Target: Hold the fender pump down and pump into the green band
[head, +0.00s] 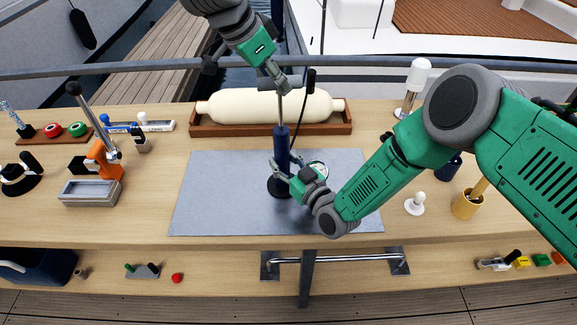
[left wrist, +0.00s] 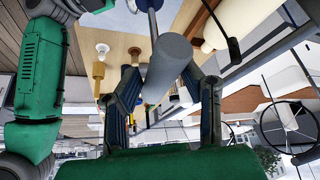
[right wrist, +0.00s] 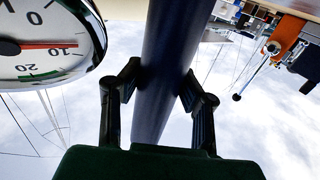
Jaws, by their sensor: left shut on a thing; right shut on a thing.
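The fender pump stands upright on the grey mat (head: 215,190), with a dark blue barrel (head: 281,148), a black base (head: 279,187) and an extended silver rod (head: 279,108). My left gripper (head: 277,80) is shut on the pump's grey handle (left wrist: 170,65) at the top of the rod. My right gripper (head: 284,168) is shut around the lower barrel, which also shows in the right wrist view (right wrist: 165,70). The pressure gauge (head: 318,168) sits beside the barrel. Its red needle (right wrist: 45,45) points near 10; the green band (right wrist: 40,76) lies by 20.
The cream fender (head: 260,105) lies in a wooden cradle (head: 202,128) behind the pump, with a black hose (head: 306,100) beside it. An orange stand (head: 104,158) and grey tray (head: 91,194) are left. A yellow cup (head: 465,206) is right. The mat's left part is clear.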

